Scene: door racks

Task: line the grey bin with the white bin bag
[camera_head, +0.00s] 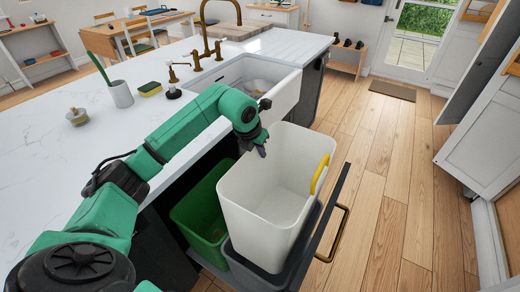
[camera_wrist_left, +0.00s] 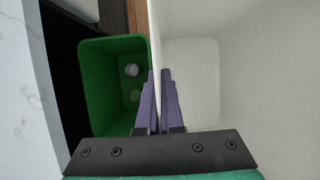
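The white bin bag (camera_head: 262,222) is open-mouthed and box-shaped, with a yellow strip (camera_head: 320,174) on its right rim. It stands high above the dark grey bin (camera_head: 243,268), whose rim shows around its lower part; how deep it sits inside is hidden. My left gripper (camera_head: 262,148) is at the bag's left rim, towards the back. In the left wrist view its purple fingers (camera_wrist_left: 160,100) are close together, one on each side of the white wall (camera_wrist_left: 190,85), and look shut on it. My right gripper is in neither view.
A green bin (camera_head: 203,215) stands left of the bag, with small items at its bottom. Both bins are in a pulled-out drawer with a brass handle (camera_head: 338,235). The white counter with its sink (camera_head: 262,85) is behind and left. Wooden floor to the right is clear.

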